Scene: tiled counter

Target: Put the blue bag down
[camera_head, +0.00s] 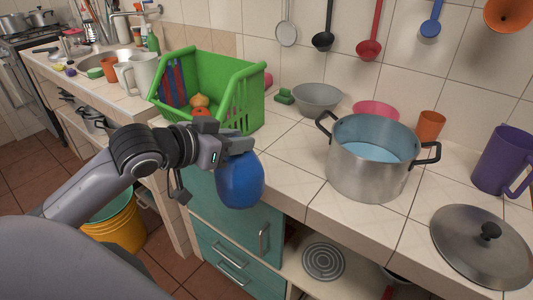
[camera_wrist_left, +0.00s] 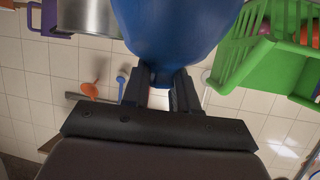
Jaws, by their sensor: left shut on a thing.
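The blue bag (camera_head: 240,181) is a rounded, full blue shape hanging from my left gripper (camera_head: 232,147). My left gripper is shut on the bag's narrow neck. In the head view the bag is in front of the counter's front edge, over the teal cabinet. It also shows in the left wrist view (camera_wrist_left: 180,35), where its neck sits between the two fingers (camera_wrist_left: 162,90). The underside of the bag is not touching anything that I can see. My right gripper is not in view.
A green basket (camera_head: 243,97) with several items stands behind the gripper. A steel pot (camera_head: 352,176) and its lid (camera_head: 480,245) are to the right. Bare counter tiles (camera_head: 290,155) lie between basket and pot. A yellow bucket (camera_head: 122,228) is on the floor.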

